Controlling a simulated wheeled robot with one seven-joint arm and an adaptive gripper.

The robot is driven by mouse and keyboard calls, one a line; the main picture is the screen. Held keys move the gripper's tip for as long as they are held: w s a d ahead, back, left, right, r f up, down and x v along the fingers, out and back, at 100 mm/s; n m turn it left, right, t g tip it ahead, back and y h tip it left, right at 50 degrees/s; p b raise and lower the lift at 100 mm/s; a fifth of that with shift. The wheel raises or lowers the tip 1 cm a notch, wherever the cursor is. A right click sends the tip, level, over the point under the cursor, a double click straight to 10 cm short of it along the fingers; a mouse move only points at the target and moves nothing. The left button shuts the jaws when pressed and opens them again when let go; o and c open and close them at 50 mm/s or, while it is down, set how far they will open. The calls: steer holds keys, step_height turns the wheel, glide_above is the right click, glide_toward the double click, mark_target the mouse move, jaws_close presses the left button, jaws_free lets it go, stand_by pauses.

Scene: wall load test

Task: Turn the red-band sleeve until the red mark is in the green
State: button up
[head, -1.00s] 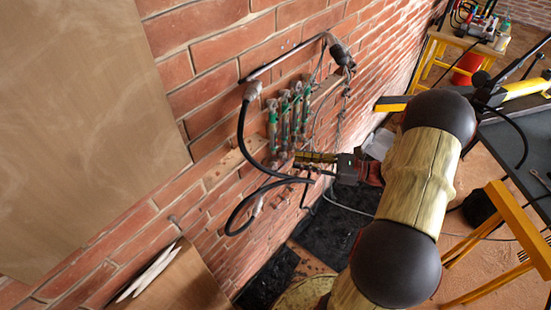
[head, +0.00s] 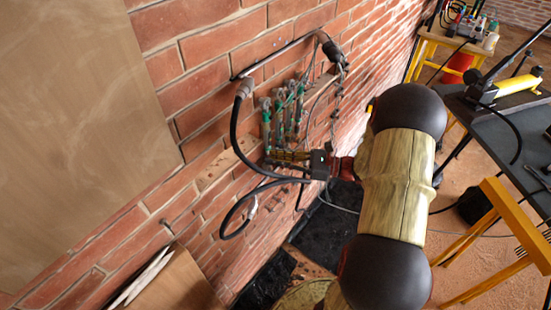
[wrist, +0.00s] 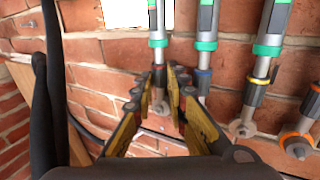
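Several silver cylinders with green bands hang in a row on the brick wall. The leftmost cylinder (wrist: 158,33) stands in line with my gripper (wrist: 168,72), and its lower part shows between the two yellow-sided fingers. In the head view my gripper (head: 285,156) is at the row's lower end.
A thick black hose (head: 236,135) loops left of the row and passes close by my gripper; it also shows in the wrist view (wrist: 55,90). A metal bar (head: 275,55) runs above. A dark workbench (head: 500,125) and yellow trestle (head: 515,225) stand at right.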

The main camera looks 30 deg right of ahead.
jaws_close()
steer(key=n+g+y+p, duration=0.2)
steer(key=g, duration=0.1)
steer(key=shift+w+d+n+y+p, duration=0.2)
steer(key=shift+w+n+y+p, duration=0.1)
steer(key=shift+n+p, duration=0.1)
steer(key=shift+g, duration=0.4)
steer(key=shift+o, duration=1.4)
jaws_free()
steer(key=shift+s+m+t+b, duration=0.1)
steer(key=shift+m+t+b, duration=0.2)
steer(key=shift+t+b, duration=0.25)
